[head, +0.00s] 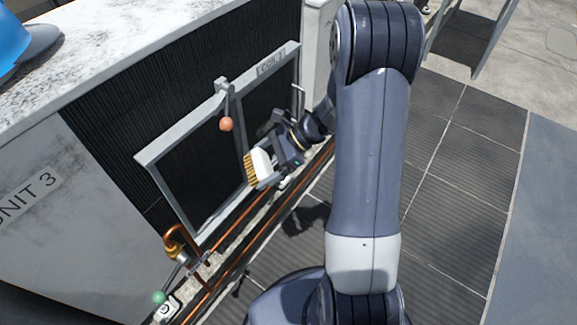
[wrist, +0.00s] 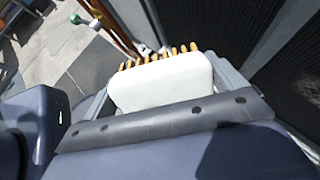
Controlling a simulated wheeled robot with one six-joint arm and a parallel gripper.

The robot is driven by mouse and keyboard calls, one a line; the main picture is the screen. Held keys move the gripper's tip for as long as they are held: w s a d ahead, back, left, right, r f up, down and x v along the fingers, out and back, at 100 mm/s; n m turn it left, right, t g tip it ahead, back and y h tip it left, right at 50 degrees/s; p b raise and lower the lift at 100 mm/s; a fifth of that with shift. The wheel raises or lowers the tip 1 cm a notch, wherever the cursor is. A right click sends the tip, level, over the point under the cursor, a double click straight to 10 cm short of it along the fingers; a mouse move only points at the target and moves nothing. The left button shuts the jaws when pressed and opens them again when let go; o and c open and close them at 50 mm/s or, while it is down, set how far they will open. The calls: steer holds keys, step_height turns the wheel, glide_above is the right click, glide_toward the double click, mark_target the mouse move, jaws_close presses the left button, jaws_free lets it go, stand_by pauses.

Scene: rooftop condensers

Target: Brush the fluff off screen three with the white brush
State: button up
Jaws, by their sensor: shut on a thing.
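The white brush (head: 261,163) has a white body and orange-tan bristles. My gripper (head: 275,160) is shut on it in front of the framed screen (head: 150,155) on the unit marked "UNIT 3". The bristles point left and toward the screen, near its middle bar; I cannot tell whether they touch. In the wrist view the brush's white body (wrist: 160,85) fills the middle, bristles on its far side. The screen is dark mesh in a grey frame. I make out no fluff on the visible mesh; my arm and gripper hide part of its right side.
An orange ball-ended latch (head: 226,123) hangs at the frame's top. Copper pipes (head: 235,235) and a green-knobbed valve (head: 159,297) run along the unit's base. A blue hard-hat-like object (head: 12,40) sits on top. Tiled walkway (head: 455,170) at the right is clear.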

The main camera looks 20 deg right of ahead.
steer(key=w+d+f+m+t+b, duration=0.1)
steer(key=m+t+b, duration=0.1)
steer(key=w+f+m+t+y+b, duration=0.1)
steer(key=m+t+b, duration=0.1)
steer(key=t+b, duration=0.1)
steer(key=w+d+f+m+t+y+b, duration=0.1)
steer(key=f+t+b, duration=0.1)
steer(key=b, duration=0.1)
steer(key=shift+w+d+m, duration=0.25)
steer(key=shift+d+m, duration=0.1)
steer(key=shift+m, duration=0.05)
steer(key=w+d+f+m+t+h+b, duration=0.1)
steer(key=w+d+m+t+h+b, duration=0.15)
steer(key=d+m+t+b, duration=0.35)
steer(key=shift+n+t, duration=0.6)
steer(key=shift+t, duration=0.1)
steer(key=shift+d+b+x, duration=0.2)
steer(key=shift+b+x, duration=0.15)
steer(key=shift+x, duration=2.6)
steer(key=shift+x, duration=1.05)
steer(key=shift+w+d+f, duration=0.1)
steer(key=shift+d+f, duration=0.05)
